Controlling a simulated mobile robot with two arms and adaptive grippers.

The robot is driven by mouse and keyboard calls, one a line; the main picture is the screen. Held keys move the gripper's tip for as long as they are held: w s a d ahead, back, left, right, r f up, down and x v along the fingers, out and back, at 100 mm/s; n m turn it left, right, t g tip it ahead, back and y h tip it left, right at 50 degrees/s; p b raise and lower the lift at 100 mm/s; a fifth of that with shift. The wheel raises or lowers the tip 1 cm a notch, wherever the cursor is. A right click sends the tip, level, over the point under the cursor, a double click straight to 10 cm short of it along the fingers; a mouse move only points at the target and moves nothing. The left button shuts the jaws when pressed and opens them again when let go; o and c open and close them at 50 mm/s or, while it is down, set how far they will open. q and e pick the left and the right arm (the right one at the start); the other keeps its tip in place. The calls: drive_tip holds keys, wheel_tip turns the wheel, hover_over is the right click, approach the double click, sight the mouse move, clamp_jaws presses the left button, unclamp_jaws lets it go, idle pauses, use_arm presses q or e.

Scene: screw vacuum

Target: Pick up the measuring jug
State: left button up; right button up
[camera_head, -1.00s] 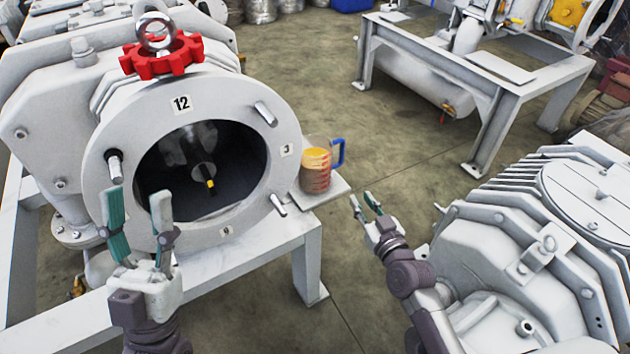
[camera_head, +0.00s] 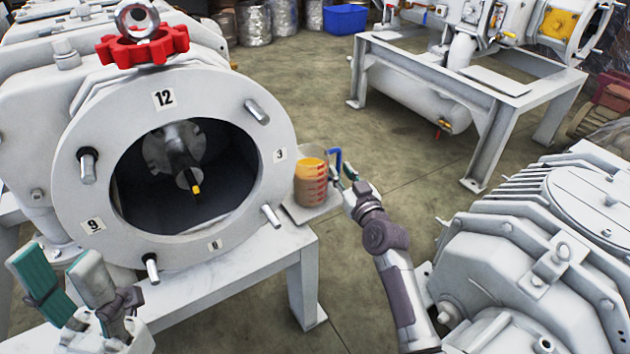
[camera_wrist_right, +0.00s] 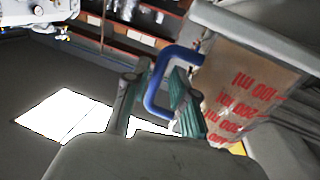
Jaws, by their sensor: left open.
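The measuring jug (camera_head: 311,186) is clear with a blue handle and red markings and holds an orange-brown content. It stands upright on a small pale ledge (camera_head: 318,211) to the right of the round chamber opening. In the right wrist view the jug (camera_wrist_right: 245,95) fills the right side. My right gripper (camera_head: 341,176) is at its handle. In the wrist view its fingers (camera_wrist_right: 155,100) are apart, with the blue handle (camera_wrist_right: 155,88) between or just beyond them; exact contact cannot be told. My left gripper (camera_head: 62,268) is open and empty at the lower left.
The large white machine (camera_head: 75,185) with a red star-shaped handwheel (camera_head: 143,47) and protruding studs stands left of the jug. A ribbed white machine (camera_head: 540,260) is close to my right arm. A white frame stand (camera_head: 500,100) is behind. Floor between them is clear.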

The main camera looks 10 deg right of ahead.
drive_tip(key=w, duration=0.2)
drive_tip(key=shift+w+a+b, duration=0.2)
drive_tip(key=shift+w+b, duration=0.1)
drive_tip(key=shift+w, duration=0.05)
clamp_jaws()
drive_tip(key=shift+r, duration=0.1)
